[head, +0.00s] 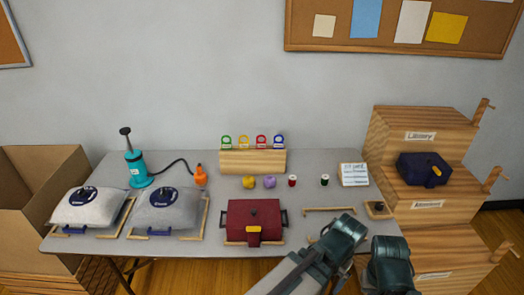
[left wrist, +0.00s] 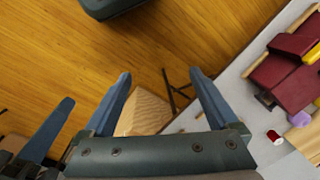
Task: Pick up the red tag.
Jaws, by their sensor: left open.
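The red tag (head: 261,141) stands upright in a wooden rack (head: 252,162) at the back of the table, between the yellow tag (head: 243,141) and the blue tag (head: 279,141). The green tag (head: 226,141) is at the rack's left end. My left gripper (left wrist: 158,73) is open and empty in its wrist view, over the floor side of the table. In the head view its arm reaches over the table's front right, well apart from the red tag, and its fingertips are hidden. My right arm's end (head: 390,266) is at the lower right; its fingers do not show.
A maroon case (head: 240,216), two sacks (head: 90,206) (head: 165,208) and a teal pump (head: 137,170) stand on the table. Yarn balls (head: 269,182) and spools (head: 292,181) lie before the rack. Stepped wooden boxes (head: 420,135) with a navy bag (head: 422,169) stand right.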

